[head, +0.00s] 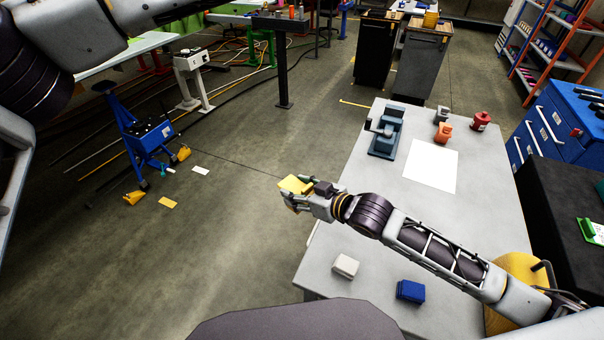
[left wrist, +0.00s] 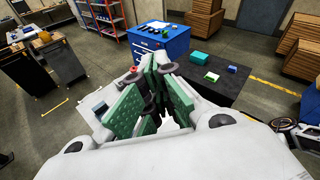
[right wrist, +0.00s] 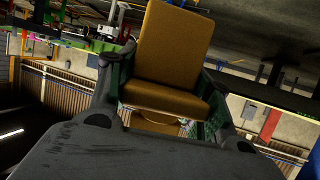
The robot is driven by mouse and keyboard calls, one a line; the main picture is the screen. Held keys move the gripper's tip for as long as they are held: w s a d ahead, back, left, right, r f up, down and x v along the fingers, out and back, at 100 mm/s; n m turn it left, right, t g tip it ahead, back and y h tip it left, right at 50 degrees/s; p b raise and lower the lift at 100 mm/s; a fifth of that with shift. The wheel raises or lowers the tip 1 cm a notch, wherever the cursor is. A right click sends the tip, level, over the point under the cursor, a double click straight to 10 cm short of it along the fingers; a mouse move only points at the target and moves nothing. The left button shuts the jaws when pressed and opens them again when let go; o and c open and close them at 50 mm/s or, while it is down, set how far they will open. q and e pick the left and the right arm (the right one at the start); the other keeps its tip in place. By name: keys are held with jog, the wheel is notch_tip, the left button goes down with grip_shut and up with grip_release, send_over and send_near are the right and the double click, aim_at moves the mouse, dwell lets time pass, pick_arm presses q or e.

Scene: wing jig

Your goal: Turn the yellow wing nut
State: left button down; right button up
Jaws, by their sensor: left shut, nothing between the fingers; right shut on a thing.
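My right gripper (head: 298,194) is shut on a yellow piece that I take to be the yellow wing nut (head: 293,183). It is held in the air by the left edge of the grey table. In the right wrist view the yellow wing nut (right wrist: 172,45) shows a broad flat face between the fingers, with a rounded part below it. My left gripper shows in the left wrist view (left wrist: 158,92), shut and empty, its green pads close together. A blue-grey jig (head: 387,133) stands on the table's far left part, apart from the wing nut.
The grey table (head: 345,215) also holds an orange part (head: 443,133), a grey part (head: 440,115), a red part (head: 480,122), a white sheet (head: 431,166), a white block (head: 345,266) and a blue block (head: 410,291). A blue drawer cabinet (head: 545,130) stands right.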

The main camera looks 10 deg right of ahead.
pick_arm(q)
notch_tip(320, 180, down, 14)
jog(key=s+a+m+g+y, duration=0.1)
jog(key=s+a+m+y, duration=0.1)
jog(key=s+m+y, duration=0.15)
jog(key=m+y, duration=1.1)
jog(key=y, duration=0.3)
send_over(307, 191)
jog(key=w+a, duration=0.1)
jog(key=w, duration=0.3)
notch_tip(307, 191, down, 16)
jog(key=shift+w+r+t, duration=0.15)
jog(key=shift+r+t, duration=0.05)
jog(key=shift+t, duration=0.2)
jog(key=shift+a+f, duration=0.1)
jog(key=x, duration=0.9)
jog(key=shift+w+a+f, duration=0.1)
jog(key=shift+f, duration=0.25)
jog(key=shift+s+d, duration=1.25)
jog(key=shift+s, duration=0.25)
